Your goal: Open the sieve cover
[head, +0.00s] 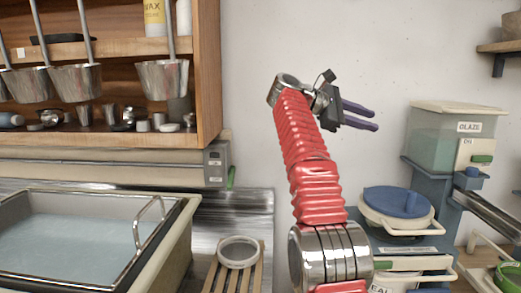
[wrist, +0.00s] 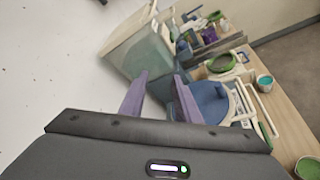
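The sieve cover looks to be the round blue lid (head: 397,201) at the right of the head view. It lies flat over a cream, handled ring (head: 376,220), below the glaze tank. In the wrist view the blue lid (wrist: 212,102) is right of centre, partly behind the right finger. My gripper (head: 375,120) is raised above and to the left of the lid, pointing right, apart from everything. In the wrist view my gripper (wrist: 161,74) has its two purple fingers spread, with nothing between them.
A clear tank labelled GLAZE (head: 445,135) stands on a blue stand behind the lid. A cream ring (head: 238,252) rests on a slatted rack. A basin of pale liquid (head: 70,240) is at left. A green-rimmed bowl (wrist: 221,63) is beyond the lid.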

